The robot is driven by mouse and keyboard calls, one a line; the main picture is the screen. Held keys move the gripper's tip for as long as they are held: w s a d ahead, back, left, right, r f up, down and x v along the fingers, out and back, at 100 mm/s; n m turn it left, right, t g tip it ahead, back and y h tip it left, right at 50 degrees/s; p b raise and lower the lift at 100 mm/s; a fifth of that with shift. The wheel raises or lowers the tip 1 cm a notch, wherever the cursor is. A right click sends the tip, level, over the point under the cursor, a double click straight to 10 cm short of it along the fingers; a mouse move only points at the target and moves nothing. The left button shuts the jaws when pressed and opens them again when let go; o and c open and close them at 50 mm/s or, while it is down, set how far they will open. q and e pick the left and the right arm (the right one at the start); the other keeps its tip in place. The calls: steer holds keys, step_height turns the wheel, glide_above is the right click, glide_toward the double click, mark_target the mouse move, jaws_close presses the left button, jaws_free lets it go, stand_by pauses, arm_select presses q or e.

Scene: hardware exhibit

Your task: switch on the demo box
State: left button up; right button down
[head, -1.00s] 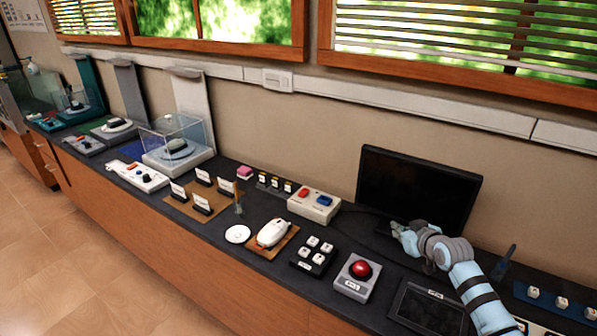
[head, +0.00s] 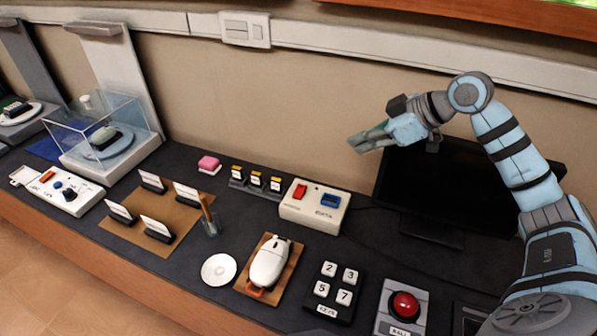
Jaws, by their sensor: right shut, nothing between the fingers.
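A cream box (head: 314,208) with a red rocker switch (head: 300,191) and a blue rocker switch (head: 330,201) stands on the dark counter, left of the monitor. Its small print is hard to read, so I cannot confirm which box is the demo box. A white control box (head: 57,193) with an orange switch and dark and blue knobs lies further left. My right gripper (head: 356,143) is shut and empty, pointing left in the air, above and behind the cream box in the picture and touching nothing. My left gripper is out of view.
A black monitor (head: 440,190) stands behind the right arm. In front are a white mouse (head: 269,264) on a wooden board, a key block (head: 333,290) and a red button box (head: 403,306).

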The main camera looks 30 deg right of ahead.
steer(key=s, duration=0.1)
steer(key=b, duration=0.1)
glide_above(304, 188)
steer(key=f, duration=1.3)
steer(key=shift+s+a+f, duration=0.1)
steer(key=shift+s+f, duration=0.15)
steer(key=shift+f, duration=0.05)
steer(key=f, duration=0.3)
steer(key=shift+w+f, duration=0.3)
steer(key=shift+f, duration=0.05)
steer(key=shift+d+f+b, duration=0.2)
steer(key=shift+f+b, duration=0.1)
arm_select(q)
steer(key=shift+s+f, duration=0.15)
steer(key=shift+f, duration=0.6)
